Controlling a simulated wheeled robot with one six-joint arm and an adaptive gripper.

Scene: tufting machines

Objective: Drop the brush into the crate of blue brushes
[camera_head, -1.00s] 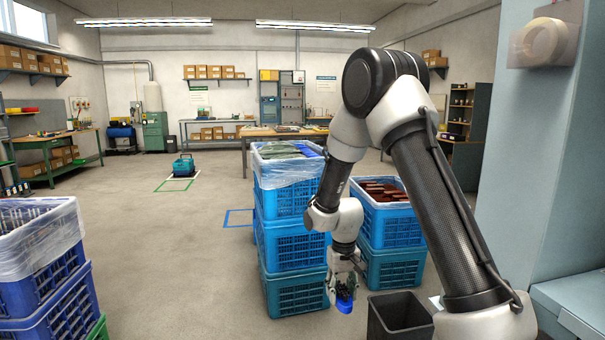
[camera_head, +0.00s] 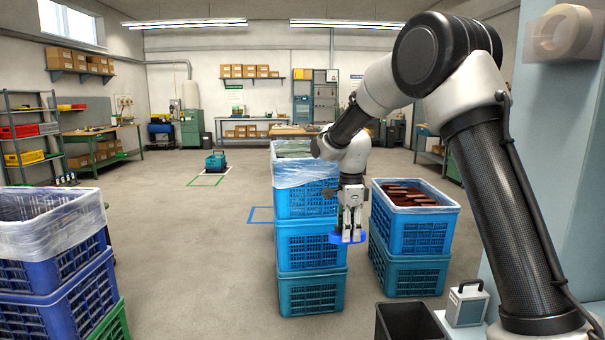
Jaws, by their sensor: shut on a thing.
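My gripper (camera_head: 350,228) hangs downward and is shut on a blue brush (camera_head: 348,238). It holds the brush in front of the middle stack of blue crates, lower than that stack's top rim. The stack's top crate (camera_head: 297,205) has a clear plastic liner; greenish contents show, and my arm partly covers it. To the right, another lined blue crate (camera_head: 420,237) holds reddish-brown brushes. At the left edge stands a darker blue lined crate (camera_head: 45,262); its contents are hard to make out. I cannot tell which crate holds blue brushes.
A dark open bin (camera_head: 408,322) stands at the bottom, beside a small grey box with a handle (camera_head: 467,304). A pale blue-grey panel (camera_head: 500,190) bounds the right. Open floor (camera_head: 190,260) lies between the left and middle stacks.

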